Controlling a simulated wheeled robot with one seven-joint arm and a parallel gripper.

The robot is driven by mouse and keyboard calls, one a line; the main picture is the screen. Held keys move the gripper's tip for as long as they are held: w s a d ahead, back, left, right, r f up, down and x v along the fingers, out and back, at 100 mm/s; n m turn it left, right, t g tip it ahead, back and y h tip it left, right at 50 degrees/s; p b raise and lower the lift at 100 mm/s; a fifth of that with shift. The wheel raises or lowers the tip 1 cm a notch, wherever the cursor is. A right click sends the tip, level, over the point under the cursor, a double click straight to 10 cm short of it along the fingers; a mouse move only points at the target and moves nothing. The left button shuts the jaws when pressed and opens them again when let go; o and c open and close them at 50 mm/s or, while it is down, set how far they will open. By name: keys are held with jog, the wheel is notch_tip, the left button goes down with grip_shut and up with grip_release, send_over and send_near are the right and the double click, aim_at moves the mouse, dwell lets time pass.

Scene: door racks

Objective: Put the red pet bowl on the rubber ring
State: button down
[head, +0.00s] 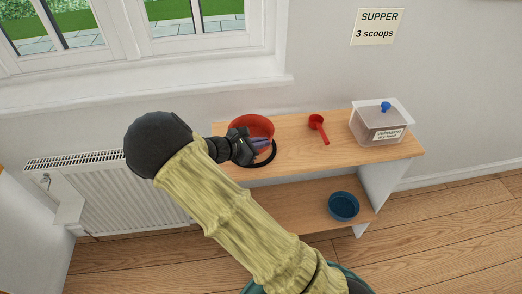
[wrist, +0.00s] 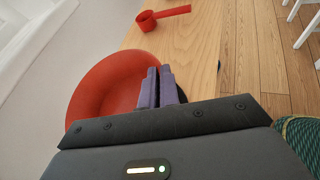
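The red pet bowl (head: 250,126) is at the left end of the wooden bench top in the head view, and it fills the left of the wrist view (wrist: 105,85). My gripper (head: 264,146) is at the bowl's near right rim. Its two purple fingers (wrist: 159,76) are close together with the rim between them. The black rubber ring (head: 262,163) shows as a dark arc below and right of the bowl; the rest is hidden by the bowl and gripper. I cannot tell whether the bowl touches the ring.
A red scoop (head: 318,127) lies right of the bowl, and a clear food box with a blue knob (head: 381,124) stands at the right end. A blue bowl (head: 343,206) is on the lower shelf. A radiator (head: 100,190) and window sill (head: 150,97) are at the left.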

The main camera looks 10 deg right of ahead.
jog(key=shift+f, duration=1.85)
jog(key=shift+f, duration=0.1)
jog(key=c, duration=1.6)
grip_release()
jog(key=shift+c, duration=0.2)
jog(key=shift+a, duration=0.15)
jog(key=v, duration=1.1)
jog(key=shift+s+a+r+b, duration=0.2)
jog(key=shift+a+r+b, duration=0.1)
jog(key=shift+b, duration=0.1)
